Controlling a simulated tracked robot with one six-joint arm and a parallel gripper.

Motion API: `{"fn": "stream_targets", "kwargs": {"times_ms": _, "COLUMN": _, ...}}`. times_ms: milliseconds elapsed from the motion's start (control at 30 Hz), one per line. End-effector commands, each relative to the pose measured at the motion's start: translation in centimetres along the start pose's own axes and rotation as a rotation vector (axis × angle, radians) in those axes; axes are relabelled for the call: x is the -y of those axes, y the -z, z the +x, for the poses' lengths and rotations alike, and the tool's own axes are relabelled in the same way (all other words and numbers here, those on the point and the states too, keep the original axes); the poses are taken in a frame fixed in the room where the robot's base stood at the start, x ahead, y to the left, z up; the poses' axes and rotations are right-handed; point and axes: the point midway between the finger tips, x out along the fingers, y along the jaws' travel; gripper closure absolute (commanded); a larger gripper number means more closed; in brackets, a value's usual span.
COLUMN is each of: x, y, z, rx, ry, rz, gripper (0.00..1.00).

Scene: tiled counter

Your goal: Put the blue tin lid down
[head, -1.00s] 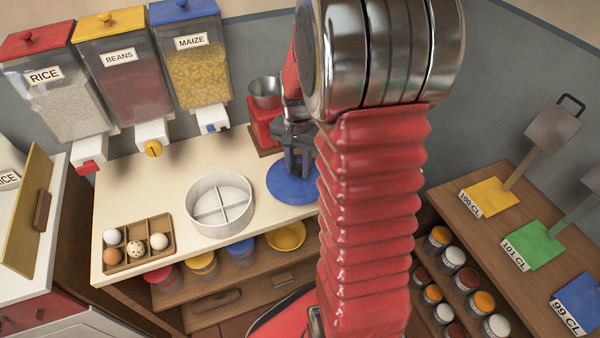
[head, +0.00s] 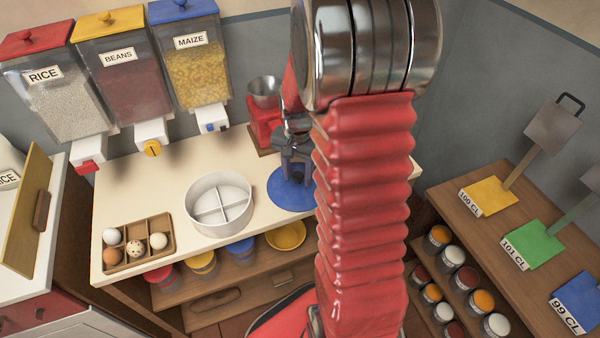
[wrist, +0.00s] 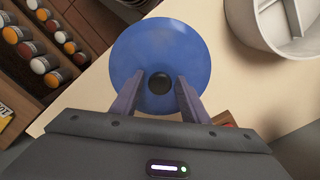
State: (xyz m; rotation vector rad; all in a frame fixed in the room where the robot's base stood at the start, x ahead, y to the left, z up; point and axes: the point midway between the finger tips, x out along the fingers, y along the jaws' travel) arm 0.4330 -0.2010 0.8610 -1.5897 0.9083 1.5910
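The blue tin lid (wrist: 160,48) is a round disc with a black knob (wrist: 159,83) in the middle. In the head view the lid (head: 287,201) is level at the counter's front edge, right of the white round tin, and looks to lie on the counter. My gripper (wrist: 158,84) is directly above it, with one finger on each side of the knob. The fingers are spread, with a gap between each and the knob. In the head view my gripper (head: 296,174) hides the knob and part of the lid. My arm hides some counter to the right.
The white round tin (head: 247,213) with dividers stands left of the lid. An egg tray (head: 137,264) is at the front left. Dispensers for rice, beans and maize (head: 188,62) hang at the back. The middle of the counter (head: 165,185) is clear.

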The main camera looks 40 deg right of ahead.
Motion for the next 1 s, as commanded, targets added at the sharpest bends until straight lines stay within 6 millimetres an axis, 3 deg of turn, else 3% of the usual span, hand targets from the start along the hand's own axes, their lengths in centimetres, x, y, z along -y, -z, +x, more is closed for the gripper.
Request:
{"fn": "stream_targets", "kwargs": {"times_ms": 467, "x": 0.0, "y": 0.1, "z": -0.9, "rx": -0.003, "ry": 0.002, "rz": 0.0, "gripper": 0.55}}
{"fn": "stream_targets", "kwargs": {"times_ms": 1000, "x": 0.0, "y": 0.1, "z": -9.5, "rx": -0.004, "ry": 0.002, "rz": 0.001, "gripper": 0.55}}
